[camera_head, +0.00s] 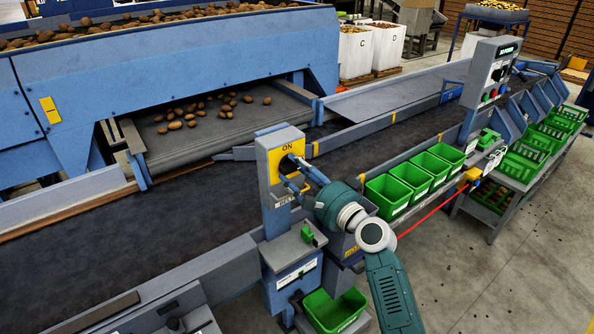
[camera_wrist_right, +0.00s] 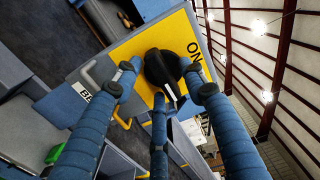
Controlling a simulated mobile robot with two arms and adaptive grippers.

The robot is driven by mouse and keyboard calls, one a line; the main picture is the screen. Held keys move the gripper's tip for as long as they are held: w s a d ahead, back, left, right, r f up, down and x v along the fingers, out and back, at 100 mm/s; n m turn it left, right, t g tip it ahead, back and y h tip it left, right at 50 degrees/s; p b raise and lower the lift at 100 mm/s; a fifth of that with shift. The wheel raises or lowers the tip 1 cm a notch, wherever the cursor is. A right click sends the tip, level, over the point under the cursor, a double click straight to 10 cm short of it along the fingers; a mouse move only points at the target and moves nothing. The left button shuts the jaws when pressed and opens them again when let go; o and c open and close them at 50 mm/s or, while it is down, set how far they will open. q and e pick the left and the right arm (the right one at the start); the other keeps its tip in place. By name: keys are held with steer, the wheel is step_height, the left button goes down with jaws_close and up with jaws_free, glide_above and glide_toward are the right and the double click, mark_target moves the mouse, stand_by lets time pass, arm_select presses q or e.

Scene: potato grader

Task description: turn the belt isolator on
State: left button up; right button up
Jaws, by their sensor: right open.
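The belt isolator is a black rotary knob (camera_wrist_right: 162,68) on a yellow plate (camera_wrist_right: 135,47) marked ON. In the head view its yellow plate (camera_head: 296,150) faces right on a grey-blue post beside the belt. My right gripper (camera_head: 291,178) is at the plate, its fingers in front of the knob and partly hiding it. In the right wrist view my right gripper (camera_wrist_right: 163,88) is open, with fingers spread on both sides of the knob and a third finger below it. I cannot tell whether any finger touches the knob. A pale line marks the knob's handle. My left gripper is not seen.
Below the post is a green crate (camera_head: 335,308). Green bins (camera_head: 388,194) line the belt's near side, with a red cord (camera_head: 425,218) in front. The dark belt (camera_head: 190,212) runs behind the post. Open floor lies right.

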jaws_close()
steer(key=n+b, duration=0.3)
steer(key=n, duration=0.3)
steer(key=n+b, duration=0.4)
steer(key=n, duration=0.2)
steer(key=n+b, duration=0.3)
steer(key=n, duration=0.2)
steer(key=shift+w+d+r+n, duration=0.15)
steer(key=shift+d+n, duration=0.15)
steer(key=shift+n, duration=0.1)
stand_by(0.8)
